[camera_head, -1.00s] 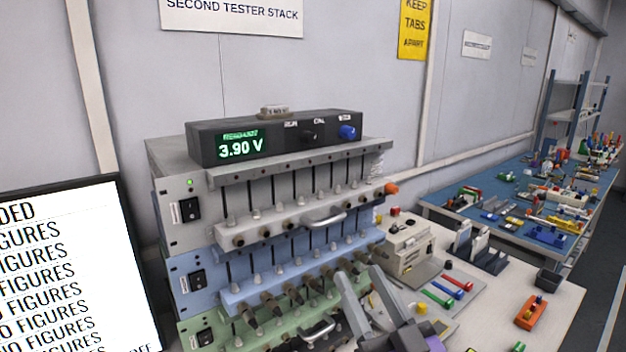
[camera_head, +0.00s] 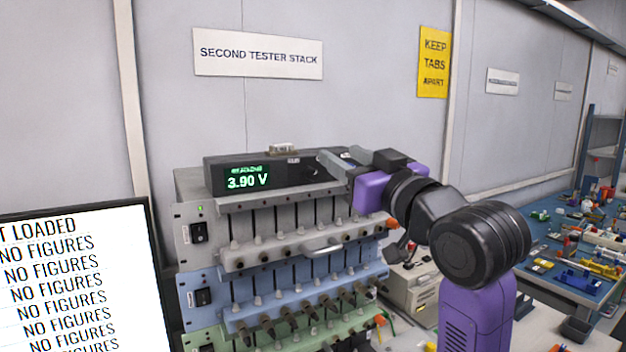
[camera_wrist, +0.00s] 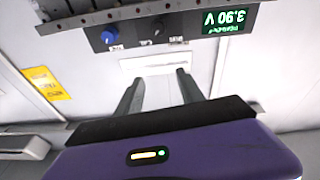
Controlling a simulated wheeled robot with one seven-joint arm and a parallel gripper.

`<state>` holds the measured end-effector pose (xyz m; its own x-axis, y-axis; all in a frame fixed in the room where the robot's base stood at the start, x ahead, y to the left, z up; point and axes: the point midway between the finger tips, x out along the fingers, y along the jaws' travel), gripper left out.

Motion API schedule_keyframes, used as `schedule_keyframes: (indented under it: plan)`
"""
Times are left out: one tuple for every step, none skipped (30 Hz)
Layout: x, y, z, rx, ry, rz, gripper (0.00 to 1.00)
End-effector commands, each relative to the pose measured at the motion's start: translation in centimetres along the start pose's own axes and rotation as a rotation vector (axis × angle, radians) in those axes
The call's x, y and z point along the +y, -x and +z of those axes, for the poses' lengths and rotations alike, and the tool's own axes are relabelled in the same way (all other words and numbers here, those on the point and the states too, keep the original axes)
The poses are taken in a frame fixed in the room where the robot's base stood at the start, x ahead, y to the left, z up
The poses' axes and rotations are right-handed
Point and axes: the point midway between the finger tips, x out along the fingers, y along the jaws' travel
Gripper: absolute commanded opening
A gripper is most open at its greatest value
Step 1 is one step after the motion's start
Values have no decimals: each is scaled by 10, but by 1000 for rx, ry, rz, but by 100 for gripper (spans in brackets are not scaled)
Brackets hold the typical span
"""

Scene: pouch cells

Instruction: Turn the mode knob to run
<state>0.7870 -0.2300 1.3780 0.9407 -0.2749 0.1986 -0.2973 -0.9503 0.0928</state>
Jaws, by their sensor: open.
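The black mode knob (camera_wrist: 158,28) is on the front of a dark meter box (camera_head: 228,161), between small white labels. The wrist view shows it upside down and small, so its pointer cannot be read. My gripper (camera_head: 328,162) is in front of the right part of the box in the head view. In the wrist view my gripper (camera_wrist: 160,76) has its two fingers apart, with nothing between them, clear of the knob.
The box stands on a rack of grey, blue and green tester units (camera_head: 290,250) with rows of clips and a handle. A screen (camera_head: 75,285) stands at the left. A blue bench (camera_head: 565,235) with many small parts is at the right.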

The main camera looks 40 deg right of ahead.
Motion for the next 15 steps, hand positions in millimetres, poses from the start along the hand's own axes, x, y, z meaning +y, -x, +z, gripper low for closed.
schedule_keyframes:
  plan:
    - [-3, 0, 13, -49, -3, -10, 45]
    - [-4, 0, 20, -78, -4, -14, 45]
    - [-5, 1, 28, -110, -6, -18, 45]
    - [-6, 1, 34, -132, -6, -20, 45]
    - [-6, 2, 38, -151, -7, -21, 45]
    - [-6, 3, 43, -170, -7, -23, 45]
    - [-7, 3, 46, -183, -8, -23, 45]
    - [-7, 2, 48, -191, -8, -23, 45]
    - [-7, 1, 50, -199, -8, -23, 45]
    - [-7, -1, 51, -202, -8, -23, 45]
    - [-7, -4, 52, -204, -9, -23, 45]
    - [-7, -8, 52, -204, -9, -24, 45]
    - [-7, -12, 53, -203, -9, -24, 45]
    - [-7, -16, 54, -203, -9, -24, 45]
    - [-7, -22, 55, -203, -9, -23, 45]
